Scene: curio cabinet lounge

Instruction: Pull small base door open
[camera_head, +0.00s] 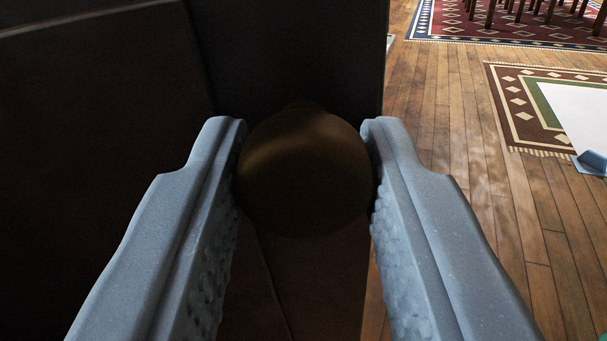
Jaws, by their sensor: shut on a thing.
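My gripper (306,150) is in the middle of the head camera view, its two grey-blue fingers on either side of a round, dark brass-coloured knob (305,180). The fingertips touch the knob's left and right sides and are shut on it. Behind the knob is a dark panel (290,50), which looks like the small base door. Its right edge stands against the lit floor. A second dark surface (90,120) fills the left side, with a lighter edge along its top. The scene there is too dark to tell how far the door stands from the cabinet.
Wooden floor (450,110) lies open on the right. A patterned rug (520,105) carries a white flat thing (585,115) with a blue piece (590,163) at its corner. A red rug (480,22) with dark furniture legs (490,12) is at the top right.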

